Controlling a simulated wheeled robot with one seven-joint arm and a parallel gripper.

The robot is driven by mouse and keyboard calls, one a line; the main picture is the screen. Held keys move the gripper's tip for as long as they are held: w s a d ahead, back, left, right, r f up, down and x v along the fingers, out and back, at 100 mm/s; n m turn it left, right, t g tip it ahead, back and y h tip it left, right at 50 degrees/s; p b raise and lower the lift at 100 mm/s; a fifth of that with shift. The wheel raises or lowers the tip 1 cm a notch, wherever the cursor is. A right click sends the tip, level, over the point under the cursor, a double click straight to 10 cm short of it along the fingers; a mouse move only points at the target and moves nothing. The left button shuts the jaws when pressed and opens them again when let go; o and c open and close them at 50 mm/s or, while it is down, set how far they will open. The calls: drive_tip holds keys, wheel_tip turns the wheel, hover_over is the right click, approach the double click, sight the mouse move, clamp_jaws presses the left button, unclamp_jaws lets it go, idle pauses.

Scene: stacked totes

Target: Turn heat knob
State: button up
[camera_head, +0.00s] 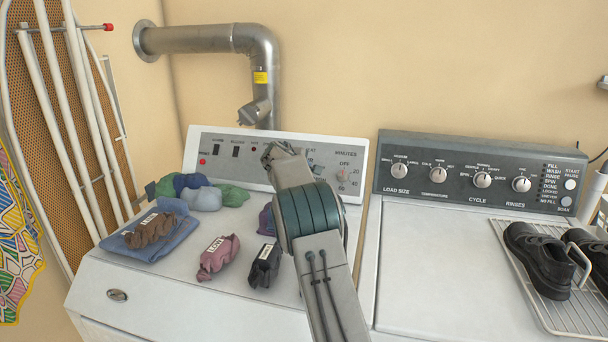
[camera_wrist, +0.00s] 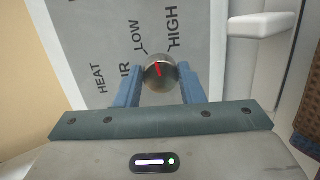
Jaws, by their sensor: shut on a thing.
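The heat knob (camera_wrist: 161,72) is a round metallic knob with a red pointer line, on a grey panel printed HEAT, AIR (partly hidden), LOW and HIGH. In the wrist view the pointer leans toward the gap between LOW and HIGH. My gripper (camera_wrist: 160,88) has its two blue-grey fingers shut on the knob, one on each side.
Socks (camera_head: 218,256) and a folded blue cloth (camera_head: 178,243) lie on the left machine's top. The right machine's panel (camera_head: 455,196) has several knobs. Black shoes (camera_head: 537,258) sit on a wire rack (camera_head: 560,322) at right. A metal duct (camera_head: 200,40) runs along the wall.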

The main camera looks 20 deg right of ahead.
drive_tip(key=m+y+b, duration=0.1)
drive_tip(key=m, duration=0.3)
drive_tip(key=shift+a+r, duration=0.1)
drive_tip(key=shift+m+b, duration=0.5)
drive_tip(key=shift+m, duration=1)
drive_tip(key=shift+r, duration=0.1)
drive_tip(key=o, duration=1)
drive_tip(key=b+v, duration=0.1)
drive_tip(key=v, duration=1.2)
drive_tip(key=shift+s+r+b, duration=0.25)
drive_tip(key=shift+r+b, duration=0.05)
drive_tip(key=shift+b, duration=0.1)
